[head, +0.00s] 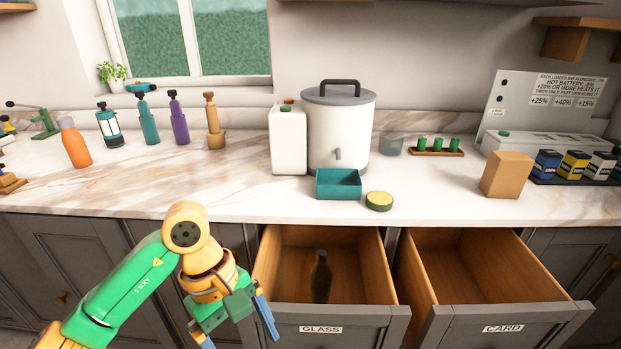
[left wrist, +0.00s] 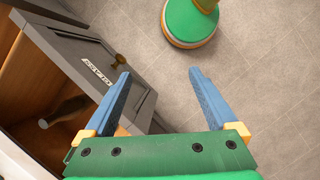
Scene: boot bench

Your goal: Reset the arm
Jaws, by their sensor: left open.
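My left arm comes in from the left in the head view, its gripper (head: 238,328) hanging in front of the counter beside the left end of the GLASS drawer (head: 320,330). In the left wrist view the blue fingers of that gripper (left wrist: 158,76) are spread apart, with only grey floor between them. The gripper is empty. A dark bottle (head: 320,276) lies or stands inside the open GLASS drawer; it also shows in the left wrist view (left wrist: 68,111). My right arm and gripper are out of view.
The CARD drawer (head: 503,328) is also pulled open and looks empty. The marble counter (head: 250,202) holds a white urn (head: 340,130), a teal tray (head: 338,184), a cardboard-coloured box (head: 507,175) and an orange bottle (head: 75,143). Bare floor (left wrist: 260,70) shows below the gripper.

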